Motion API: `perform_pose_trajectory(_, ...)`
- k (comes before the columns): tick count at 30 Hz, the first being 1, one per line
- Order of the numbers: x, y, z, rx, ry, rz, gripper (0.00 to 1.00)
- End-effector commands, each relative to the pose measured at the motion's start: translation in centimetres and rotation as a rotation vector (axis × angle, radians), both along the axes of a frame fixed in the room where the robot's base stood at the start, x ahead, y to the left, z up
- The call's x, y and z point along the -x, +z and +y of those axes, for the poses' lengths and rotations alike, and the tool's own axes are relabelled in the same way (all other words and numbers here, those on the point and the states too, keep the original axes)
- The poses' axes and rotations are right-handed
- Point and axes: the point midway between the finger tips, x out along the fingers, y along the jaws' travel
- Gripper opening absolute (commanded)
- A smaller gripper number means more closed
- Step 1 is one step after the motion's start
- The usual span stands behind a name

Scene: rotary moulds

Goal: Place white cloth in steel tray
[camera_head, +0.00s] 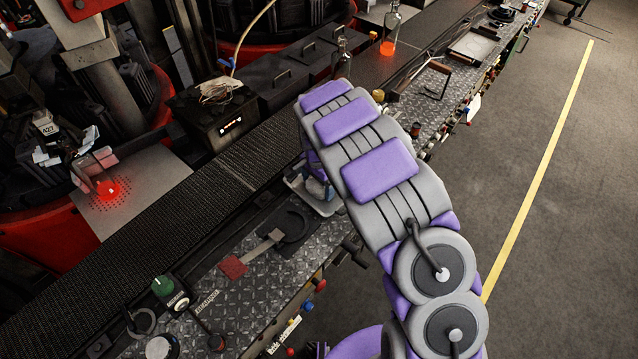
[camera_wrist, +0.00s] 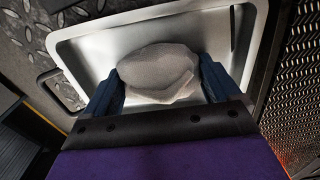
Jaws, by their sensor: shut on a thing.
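The white cloth (camera_wrist: 157,72) looks greyish and bunched in the wrist view. My gripper (camera_wrist: 160,84) is shut on it, with one dark blue finger at each side. The steel tray (camera_wrist: 82,47) shows behind the cloth, with its rim and a side handle visible. The cloth appears over the tray's inside; I cannot tell whether it touches the tray floor. In the head view, part of the tray (camera_head: 322,208) shows on the ledge beside the conveyor, and my arm hides most of the gripper and cloth.
The black mesh conveyor (camera_head: 150,230) runs alongside the diamond-plate ledge (camera_head: 205,300). A dark round tool with a red-ended handle (camera_head: 232,267) lies near the tray. Glass bottles (camera_head: 390,30) stand farther back. A metal hand tool (camera_head: 436,80) lies on the far ledge.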

Motion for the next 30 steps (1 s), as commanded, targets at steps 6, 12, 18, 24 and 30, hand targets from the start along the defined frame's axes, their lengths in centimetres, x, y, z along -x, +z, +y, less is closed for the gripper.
perform_pose_trajectory(6, 0.0, 0.1, -0.3, -0.005, -0.001, -0.001, 0.61)
perform_pose_trajectory(12, -0.1, 0.1, -0.6, -0.007, 0.000, -0.001, 1.00)
perform_pose_trajectory(18, 0.0, 0.1, -0.2, -0.003, 0.000, -0.001, 1.00)
perform_pose_trajectory(24, -0.1, 1.2, -0.1, -0.003, 0.001, -0.003, 1.00)
perform_pose_trajectory(30, -0.1, 4.5, -0.2, -0.004, 0.001, -0.006, 1.00)
